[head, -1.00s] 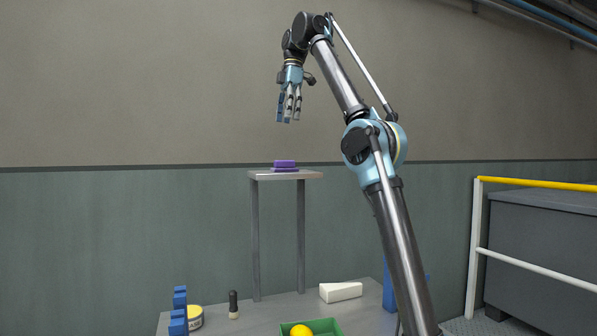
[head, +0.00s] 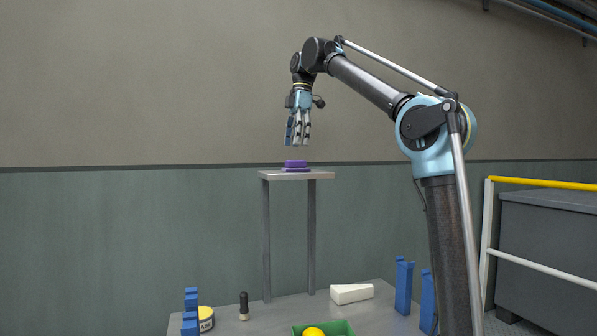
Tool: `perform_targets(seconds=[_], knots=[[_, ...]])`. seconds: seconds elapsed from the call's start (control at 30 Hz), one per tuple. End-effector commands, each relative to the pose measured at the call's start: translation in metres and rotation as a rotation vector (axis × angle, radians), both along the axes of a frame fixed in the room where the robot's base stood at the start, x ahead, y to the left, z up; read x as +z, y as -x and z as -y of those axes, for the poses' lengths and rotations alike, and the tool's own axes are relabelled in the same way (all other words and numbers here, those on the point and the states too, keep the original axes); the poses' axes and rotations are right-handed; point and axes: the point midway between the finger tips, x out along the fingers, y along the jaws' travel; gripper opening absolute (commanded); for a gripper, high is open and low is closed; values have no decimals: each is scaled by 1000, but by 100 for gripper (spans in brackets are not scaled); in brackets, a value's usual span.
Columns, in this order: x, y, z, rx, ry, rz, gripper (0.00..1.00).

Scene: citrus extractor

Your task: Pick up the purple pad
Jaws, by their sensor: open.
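The purple pad (head: 295,164) lies on the small raised grey shelf (head: 322,175), which stands on thin legs at the back of the table. My gripper (head: 297,145) hangs above the pad with its fingers pointing down. It is open and empty, with a small gap between the fingertips and the pad. The underside of the pad shows a darker, thin edge against the shelf.
On the grey table (head: 270,315) below stand blue blocks (head: 190,312), a yellow tin (head: 206,318), a dark-handled tool (head: 244,305), a white wedge (head: 351,293), blue uprights (head: 403,287) and a green bin (head: 340,328) with a yellow ball (head: 313,332). A yellow-topped railing (head: 540,187) is at right.

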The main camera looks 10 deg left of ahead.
Motion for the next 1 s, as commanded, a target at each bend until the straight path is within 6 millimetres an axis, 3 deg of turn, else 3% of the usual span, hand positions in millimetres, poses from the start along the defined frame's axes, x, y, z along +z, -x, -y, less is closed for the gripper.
perform_targets(seconds=[0.37, 0.73, 1.0], knots=[[-23, 2, -5, 5, 0, 0, 73], [-64, 2, -10, 12, 0, 0, 73], [-71, 3, -13, 14, 0, 0, 73]])
